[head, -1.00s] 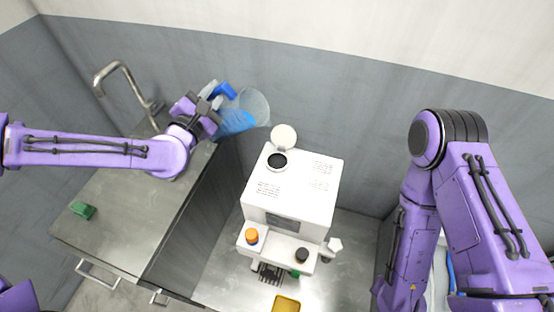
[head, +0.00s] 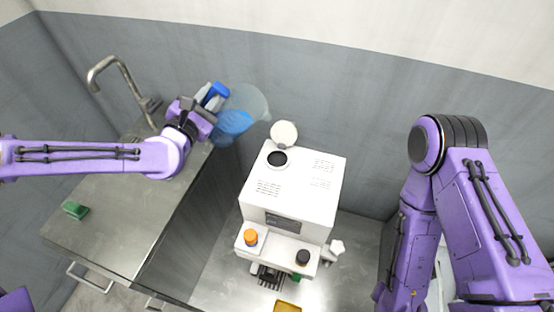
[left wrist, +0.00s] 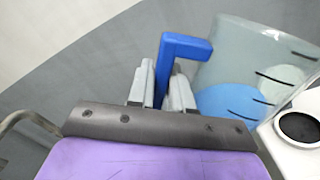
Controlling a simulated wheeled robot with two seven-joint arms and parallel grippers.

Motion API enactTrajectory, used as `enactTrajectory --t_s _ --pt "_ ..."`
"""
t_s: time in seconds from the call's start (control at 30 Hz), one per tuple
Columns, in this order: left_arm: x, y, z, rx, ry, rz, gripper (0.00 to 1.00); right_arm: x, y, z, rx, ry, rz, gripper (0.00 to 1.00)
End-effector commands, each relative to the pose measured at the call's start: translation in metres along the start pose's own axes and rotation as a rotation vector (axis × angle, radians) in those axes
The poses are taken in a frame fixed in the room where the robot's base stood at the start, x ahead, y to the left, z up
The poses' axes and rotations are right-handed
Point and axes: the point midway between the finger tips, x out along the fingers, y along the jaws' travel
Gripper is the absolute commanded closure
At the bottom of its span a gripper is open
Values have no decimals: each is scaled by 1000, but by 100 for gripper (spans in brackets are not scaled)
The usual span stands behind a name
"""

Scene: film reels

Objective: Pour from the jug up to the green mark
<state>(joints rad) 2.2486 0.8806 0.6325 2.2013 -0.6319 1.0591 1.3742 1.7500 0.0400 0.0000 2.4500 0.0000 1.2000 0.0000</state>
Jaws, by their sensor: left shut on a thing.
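The clear jug (head: 250,101) has a blue handle and blue liquid (head: 232,124) in its lower part. My left gripper (head: 203,104) is shut on the handle and holds the jug behind and left of the white machine, clear of its top. In the left wrist view, the blue handle (left wrist: 184,48) sits between the fingers, and the jug wall (left wrist: 235,65) carries several dark lines. The white machine (head: 310,190) has a round dark opening (head: 277,158) with its lid (head: 284,133) raised. No green mark can be made out clearly. My right gripper is out of view.
A sink tap (head: 125,75) stands at the back of the left counter (head: 115,225), where a green block (head: 75,210) lies. The machine has an orange knob (head: 251,237) and a black knob (head: 302,257) in front. A yellow item (head: 287,307) shows at the bottom edge.

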Motion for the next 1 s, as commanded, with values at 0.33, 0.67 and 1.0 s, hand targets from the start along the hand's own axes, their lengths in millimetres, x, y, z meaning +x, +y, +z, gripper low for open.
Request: enactTrajectory --t_s 0.33,0.67,1.0 --pt "0 -2 -5 -47 -3 2 100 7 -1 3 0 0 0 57" --pt "0 -6 -10 -140 -2 2 100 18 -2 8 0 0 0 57" --pt "0 -9 -15 -231 -2 2 100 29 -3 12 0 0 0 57"
